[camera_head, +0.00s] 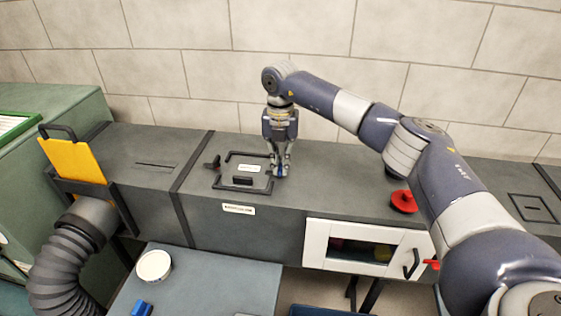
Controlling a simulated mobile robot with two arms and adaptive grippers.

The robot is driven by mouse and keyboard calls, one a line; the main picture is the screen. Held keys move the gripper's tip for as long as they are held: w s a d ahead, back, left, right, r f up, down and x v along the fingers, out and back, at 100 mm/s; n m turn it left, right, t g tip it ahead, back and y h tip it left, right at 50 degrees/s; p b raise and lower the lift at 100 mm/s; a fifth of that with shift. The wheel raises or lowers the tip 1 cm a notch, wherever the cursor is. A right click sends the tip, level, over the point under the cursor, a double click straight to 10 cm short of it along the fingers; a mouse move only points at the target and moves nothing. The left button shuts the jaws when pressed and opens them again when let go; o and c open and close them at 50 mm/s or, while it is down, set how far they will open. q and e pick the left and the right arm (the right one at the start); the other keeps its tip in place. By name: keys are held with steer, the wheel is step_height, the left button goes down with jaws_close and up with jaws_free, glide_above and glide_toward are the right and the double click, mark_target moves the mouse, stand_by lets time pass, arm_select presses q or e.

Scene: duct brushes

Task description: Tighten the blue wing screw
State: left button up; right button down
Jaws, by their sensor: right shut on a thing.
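The blue wing screw (282,171) is at the right edge of a framed access hatch (228,178) on top of the grey duct. Only a small part of it shows below the fingers. My right gripper (280,170) points straight down over it and is shut on it. My right arm reaches in from the right side of the view. A black wing-shaped knob (212,163) sits at the left side of the hatch. My left gripper is not in view.
A yellow slide plate (72,160) stands at the duct's left end above a flexible hose (65,255). A red knob (404,201) is on the duct to the right. A white-framed window door (366,249) is on the front. A table (215,290) holds a round white item (154,265) and a blue piece (142,308).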

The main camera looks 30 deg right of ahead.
mark_target(281, 165)
steer(key=shift+w+r, duration=0.15)
steer(key=shift+r, duration=0.1)
steer(key=c, duration=1.8)
jaws_free()
steer(key=shift+o, duration=0.5)
steer(key=shift+f, duration=0.1)
step_height(281, 165, up, 12)
